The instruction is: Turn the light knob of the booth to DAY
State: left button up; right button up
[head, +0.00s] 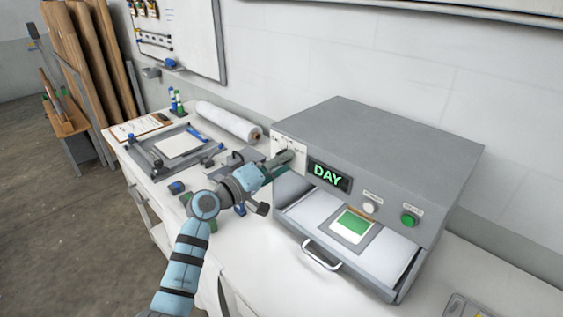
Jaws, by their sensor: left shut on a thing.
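The grey booth (375,130) stands on the white bench at the right. Its dark display (329,176) reads DAY in green letters. My left gripper (287,158) is at the left end of the booth's front face, by a white label plate (277,146). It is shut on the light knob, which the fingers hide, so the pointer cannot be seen. A white button (370,207) and a green button (409,219) sit right of the display. My right gripper does not show.
An open drawer with a metal handle (308,256) juts from the booth and holds a green-and-white card (352,226). A frame with paper (178,147), a white roll (228,122) and small items lie left on the bench (262,262). The bench front is clear.

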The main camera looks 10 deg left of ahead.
pick_arm(q)
jog(key=shift+f, duration=0.2)
jog(key=o, duration=1)
jog(key=shift+o, duration=0.4)
jog(key=shift+r, duration=0.15)
jog(key=shift+s, duration=0.1)
jog(key=v, duration=1.2)
